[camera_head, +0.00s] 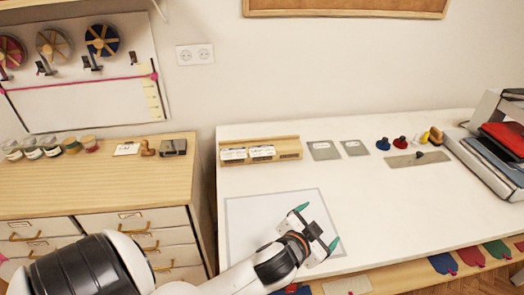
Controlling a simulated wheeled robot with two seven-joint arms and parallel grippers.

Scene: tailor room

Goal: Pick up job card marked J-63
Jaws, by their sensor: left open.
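My left gripper (318,226) has green fingertips spread apart and nothing between them. It is over the front middle of the white table (420,215), at the right side of a pale outlined square (262,218). A wooden rack (290,155) at the table's back left holds white cards with dark marks, a left one (233,154) and a right one (263,152). Another small white card (126,149) lies on the wooden drawer cabinet. The writing on all of them is too small to read, so I cannot tell which is J-63. My right gripper is not in view.
Two grey plates (323,150) lie right of the rack. Blue, red and yellow knobbed items (400,142) and a flat grey strip (417,158) follow. A tray stack (492,150) stands at the right end. The table's middle right is clear.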

